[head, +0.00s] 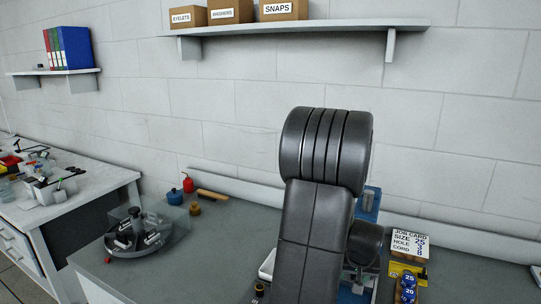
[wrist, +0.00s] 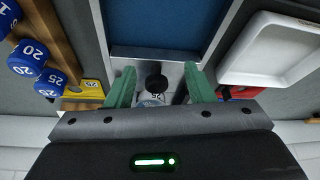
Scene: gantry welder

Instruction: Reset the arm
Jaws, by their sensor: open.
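My gripper (wrist: 155,88) shows in the wrist view, with two green fingers spread apart and pointing away from the camera. A small dark round part with a pale labelled piece (wrist: 152,92) below it lies in the picture between the fingers. I cannot tell whether either finger touches it. In the head view my dark arm (head: 318,220) rises in front of the bench and hides the gripper and part of the bench's middle.
The grey bench (head: 225,240) holds a round clear-covered carousel (head: 145,232), a job card (head: 410,244) and blue numbered weights (wrist: 27,52). A white tray (wrist: 272,48) lies beside a blue surface (wrist: 165,22). A shelf (head: 300,27) with labelled boxes hangs above.

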